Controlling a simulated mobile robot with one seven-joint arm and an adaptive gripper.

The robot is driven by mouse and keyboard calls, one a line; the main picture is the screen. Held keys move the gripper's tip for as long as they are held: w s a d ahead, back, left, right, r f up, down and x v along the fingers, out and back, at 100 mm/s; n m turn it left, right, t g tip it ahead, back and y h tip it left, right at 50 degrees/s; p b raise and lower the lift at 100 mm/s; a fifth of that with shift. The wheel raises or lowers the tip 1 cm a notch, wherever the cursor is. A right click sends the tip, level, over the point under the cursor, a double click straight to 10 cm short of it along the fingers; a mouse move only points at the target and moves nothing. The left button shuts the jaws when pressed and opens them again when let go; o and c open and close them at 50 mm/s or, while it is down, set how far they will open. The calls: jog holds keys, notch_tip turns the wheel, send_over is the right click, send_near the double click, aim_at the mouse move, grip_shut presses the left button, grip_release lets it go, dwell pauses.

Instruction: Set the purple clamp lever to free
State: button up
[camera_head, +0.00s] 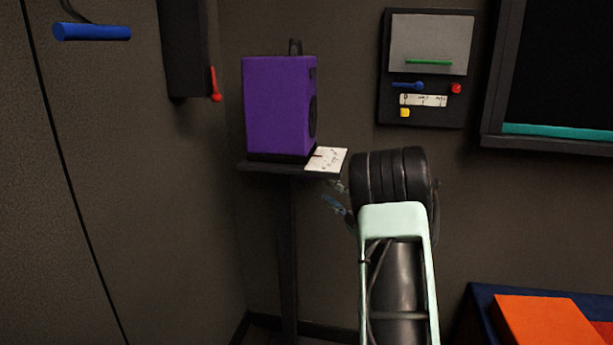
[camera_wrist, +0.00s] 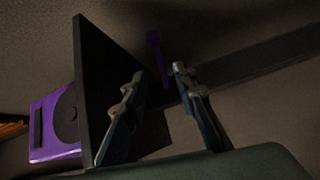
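The purple clamp lever (camera_wrist: 155,42) shows only in the wrist view, as a thin purple bar with a rounded end on a dark part. In that picture it lies between and beyond the two fingertips of my gripper (camera_wrist: 159,72). My gripper is open, with a gap between its fingers. I cannot tell whether a finger touches the lever. In the head view my gripper (camera_head: 335,196) is below the right edge of a small stand, partly hidden by my arm, and the lever is not visible.
A purple box (camera_head: 278,105) stands on the small stand (camera_head: 262,167) beside a white card (camera_head: 326,159); the box also shows in the wrist view (camera_wrist: 55,122). A wall panel (camera_head: 430,45) hangs at the back right. An orange block (camera_head: 545,320) is at the lower right.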

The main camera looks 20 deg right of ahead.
aim_at(313, 178)
jog(key=b+x, duration=0.2)
jog(key=x, duration=0.8)
jog(key=shift+w+r, duration=0.1)
jog(key=shift+w, duration=0.2)
jog(key=shift+c, duration=0.2)
grip_shut()
